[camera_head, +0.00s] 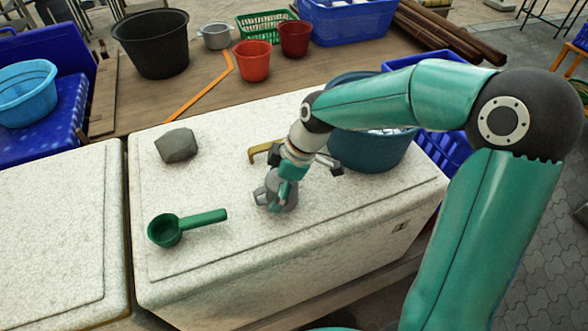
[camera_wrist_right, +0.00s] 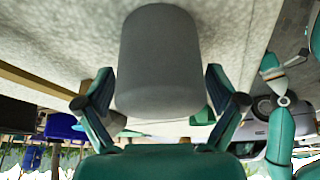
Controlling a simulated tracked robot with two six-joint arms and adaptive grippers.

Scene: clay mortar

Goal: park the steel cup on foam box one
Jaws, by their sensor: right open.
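The steel cup is a plain grey cylinder (camera_wrist_right: 160,60) in the right wrist view, between the two fingers of my right gripper (camera_wrist_right: 160,88). The fingers are spread, with one on each side of the cup. In the head view the right gripper (camera_head: 275,190) is low over the top of the middle white foam box (camera_head: 240,240), and the cup is hard to tell from the gripper there. A second white foam box (camera_head: 50,230) stands at the left. I cannot tell which is foam box one.
On the middle box lie a green scoop (camera_head: 165,230), a grey stone-like block (camera_head: 177,145) and a brass-coloured bar (camera_head: 262,150). A large blue tub (camera_head: 370,152) stands behind my right arm. The left box's top is clear.

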